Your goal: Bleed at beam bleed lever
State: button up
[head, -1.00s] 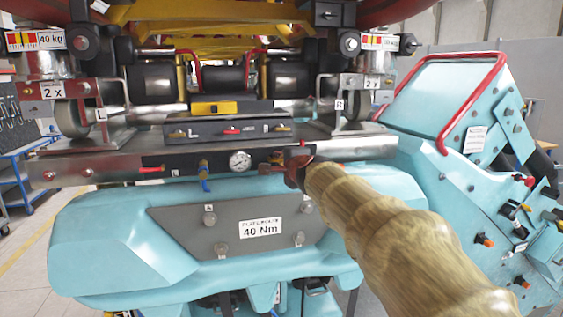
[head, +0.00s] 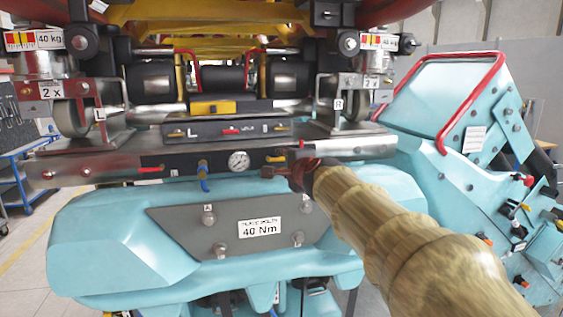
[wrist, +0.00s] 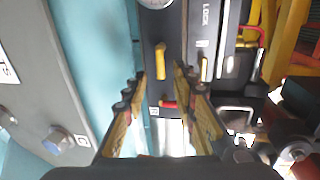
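The silver beam (head: 90,164) crosses the head view, with a dark panel carrying a round gauge (head: 239,161) and small levers. A yellow lever (head: 277,157) sits right of the gauge; it also shows in the wrist view (wrist: 160,62), just past and between my fingertips. A small red lever (wrist: 168,104) lies between the fingers in the wrist view. No label naming the bleed lever is readable. My gripper (head: 290,171) is at the panel's right end, its fingers largely hidden by my arm. The wrist view shows the fingers (wrist: 160,78) apart, with no visible grip.
An upper dark panel (head: 240,130) has more levers. Below is a turquoise body with a 40 Nm plate (head: 261,228). A turquoise unit with a red rail (head: 470,100) stands right.

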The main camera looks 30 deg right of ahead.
jog(key=v, duration=0.7)
jog(key=shift+s, duration=0.3)
jog(key=shift+a, duration=0.1)
jog(key=s+a+f+n+g+y, duration=0.2)
jog(key=s+a+f+n, duration=0.25)
jog(key=a+f, duration=0.2)
jog(key=s+a+f+n+g+y, duration=0.2)
jog(key=s+a+f+n, duration=0.1)
jog(key=a+f+n, duration=0.4)
jog(key=s+a+f+n+g, duration=0.2)
jog(key=s+f+n, duration=0.3)
jog(key=s+f, duration=0.3)
jog(key=s+a+f+n+g, duration=0.3)
jog(key=s+f+n, duration=0.2)
jog(key=s+f, duration=0.3)
jog(key=s, duration=0.2)
jog(key=shift+s+a+f+g, duration=0.25)
jog(key=shift+s+f+g, duration=0.05)
jog(key=shift+o, duration=0.3)
